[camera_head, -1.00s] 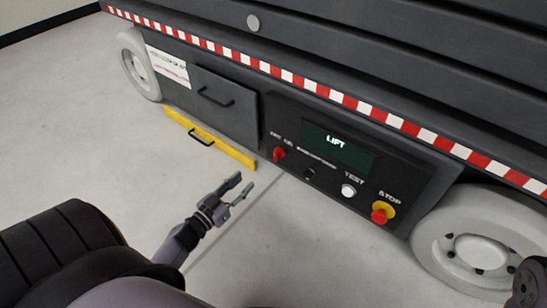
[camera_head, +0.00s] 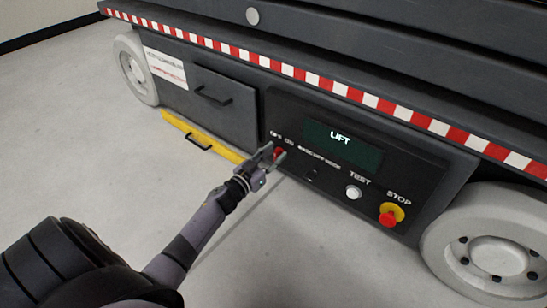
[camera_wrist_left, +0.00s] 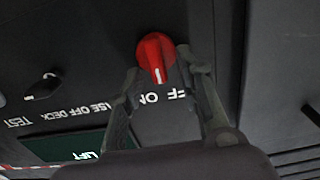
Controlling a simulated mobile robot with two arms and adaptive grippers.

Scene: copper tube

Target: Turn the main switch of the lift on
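The red main switch (camera_wrist_left: 156,57) is a rotary knob on the lift's dark control panel (camera_head: 412,168), beside the OFF and ON labels. In the left wrist view a white mark runs along the knob. In the head view the switch (camera_head: 279,152) is partly covered by my left gripper (camera_head: 273,156). In the left wrist view the left gripper (camera_wrist_left: 158,80) is open, with one finger on each side of the knob's near part. I cannot tell if the fingers touch it. My right gripper does not show clearly in any view.
The panel also has a LIFT display (camera_head: 342,148), a white TEST button (camera_head: 353,192) and a red STOP button (camera_head: 389,218) on yellow. A small black key switch (camera_wrist_left: 42,87) is nearby. A yellow bar (camera_head: 215,143) and a wheel (camera_head: 497,245) flank the panel low down.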

